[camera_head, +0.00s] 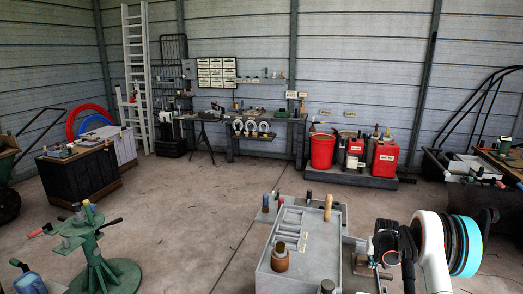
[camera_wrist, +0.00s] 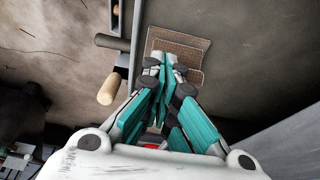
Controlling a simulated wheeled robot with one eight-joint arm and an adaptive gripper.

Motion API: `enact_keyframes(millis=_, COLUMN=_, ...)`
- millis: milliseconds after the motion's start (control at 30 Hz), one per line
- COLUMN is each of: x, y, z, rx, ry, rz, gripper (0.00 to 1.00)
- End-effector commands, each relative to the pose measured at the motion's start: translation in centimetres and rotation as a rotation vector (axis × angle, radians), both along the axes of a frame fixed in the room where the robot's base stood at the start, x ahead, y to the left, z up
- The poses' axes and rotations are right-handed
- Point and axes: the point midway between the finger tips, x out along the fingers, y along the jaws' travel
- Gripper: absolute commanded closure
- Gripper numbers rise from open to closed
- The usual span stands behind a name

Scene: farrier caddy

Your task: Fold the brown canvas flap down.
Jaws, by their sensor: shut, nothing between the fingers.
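The brown canvas flap (camera_wrist: 196,43) shows in the wrist view as a woven brown patch with a paler border, just beyond my fingertips. Part of it is hidden behind my gripper, and I cannot tell whether it stands up or lies flat. My gripper (camera_wrist: 165,64) is shut and empty, its tips overlapping the flap's near part in the picture; I cannot tell if they touch it. In the head view the grey caddy (camera_head: 318,262) stands at the bottom centre, with my arm at its right side.
A wooden-handled tool (camera_wrist: 108,89) sticks out left of my gripper in the wrist view. A brown jar (camera_head: 280,258) stands on the caddy. A green stand (camera_head: 100,268) is at the lower left. The concrete floor (camera_head: 205,215) between them is mostly clear.

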Motion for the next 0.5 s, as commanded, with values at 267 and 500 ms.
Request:
enact_keyframes(millis=267, x=0.5, y=-0.2, z=-0.1, rx=0.000, ry=0.000, rz=0.000, gripper=1.00)
enact_keyframes(millis=500, x=1.3, y=-0.4, z=-0.2, rx=0.000, ry=0.000, rz=0.000, gripper=1.00)
